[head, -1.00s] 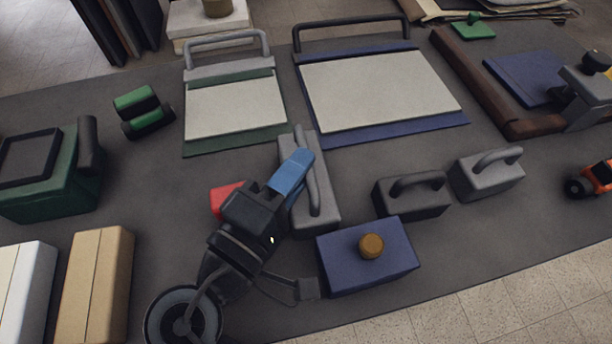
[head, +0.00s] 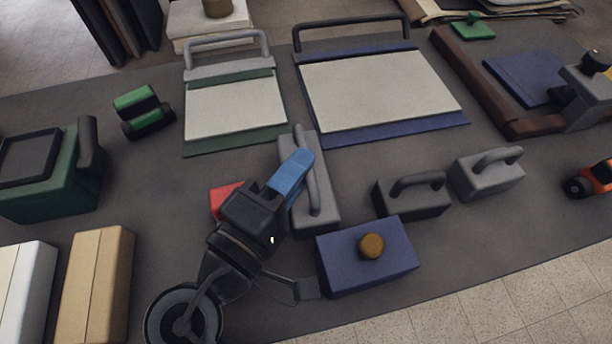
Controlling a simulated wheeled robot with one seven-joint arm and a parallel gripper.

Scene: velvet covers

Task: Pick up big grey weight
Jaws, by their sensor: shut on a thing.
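The big grey weight (head: 325,208) is a long grey block with a bar handle on top. It lies on the dark table mat in the middle of the head view, below the two framed boards. My gripper (head: 294,176), with a blue finger, reaches in from the lower left and is shut on the weight's handle. The weight seems to rest on the table still; no gap shows under it. My gripper hides its left side and part of the handle, and the second finger cannot be made out.
A blue box with a brown knob (head: 340,268) stands close at the lower right. A dark weight (head: 420,207) and a smaller grey weight (head: 490,182) stand to the right. A red thing (head: 222,197) is partly hidden behind my gripper. Bare mat (head: 165,215) lies to the left.

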